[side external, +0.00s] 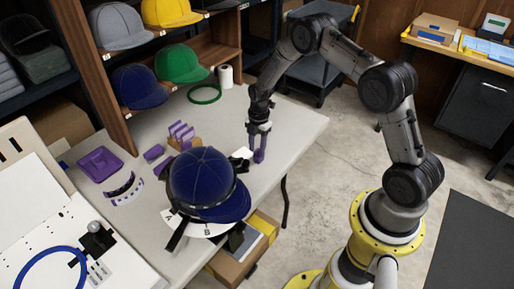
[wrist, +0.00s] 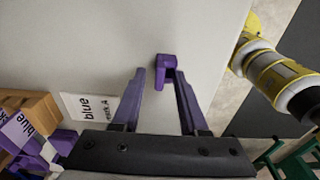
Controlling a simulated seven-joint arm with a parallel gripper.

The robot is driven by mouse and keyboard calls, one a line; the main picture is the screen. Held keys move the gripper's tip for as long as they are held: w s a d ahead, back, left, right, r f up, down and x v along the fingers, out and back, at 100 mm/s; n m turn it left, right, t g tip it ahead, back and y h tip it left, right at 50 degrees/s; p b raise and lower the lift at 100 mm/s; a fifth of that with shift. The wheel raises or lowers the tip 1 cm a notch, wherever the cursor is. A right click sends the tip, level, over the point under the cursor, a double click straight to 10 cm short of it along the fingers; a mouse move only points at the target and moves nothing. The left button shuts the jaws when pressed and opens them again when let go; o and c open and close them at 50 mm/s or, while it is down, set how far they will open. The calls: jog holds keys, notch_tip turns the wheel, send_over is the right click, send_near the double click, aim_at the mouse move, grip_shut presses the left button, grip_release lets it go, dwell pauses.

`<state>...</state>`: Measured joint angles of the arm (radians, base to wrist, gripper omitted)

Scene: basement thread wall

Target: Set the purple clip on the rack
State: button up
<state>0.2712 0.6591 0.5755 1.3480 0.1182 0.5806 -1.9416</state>
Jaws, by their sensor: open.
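The purple clip (wrist: 165,68) is a small hooked piece on the pale table, between and just beyond my fingertips in the wrist view. My gripper (wrist: 160,76) has purple fingers that stand apart, with a gap beside the clip's lower part. In the side external view my gripper (side external: 260,156) points down close to the table's right part; I cannot tell the clip from the fingers there. The wooden rack (side external: 184,146) with several upright purple pieces stands to its left. The rack (wrist: 38,104) shows partly at the wrist view's left edge, with purple pieces labelled "blue".
A white card (wrist: 90,108) reading "blue mark A" lies between rack and clip. A blue cap (side external: 203,175) on a stand is in front of the rack. A green ring (side external: 204,94) and white roll (side external: 225,77) are behind. The table's right end is clear.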

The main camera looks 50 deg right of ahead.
notch_tip(320, 180, up, 12)
notch_tip(320, 180, up, 11)
jog(key=m+t, duration=0.1)
jog(key=m, duration=0.3)
send_over(258, 149)
jog(key=s+a, duration=0.3)
jog(key=s+a+r+m+t, duration=0.2)
jog(key=s+a+r+m, duration=0.3)
jog(key=s+r, duration=0.4)
jog(key=s+a+r+m+t, duration=0.1)
jog(key=s+m, duration=0.3)
jog(key=s, duration=0.4)
jog(key=s+a+r+m+t, duration=0.1)
jog(key=s+a+m, duration=0.1)
jog(key=s+m, duration=0.3)
jog(key=s, duration=0.4)
jog(key=shift+s+a+r+t+h, duration=0.2)
jog(key=shift+a+t+h, duration=0.1)
jog(key=shift+a+h, duration=0.1)
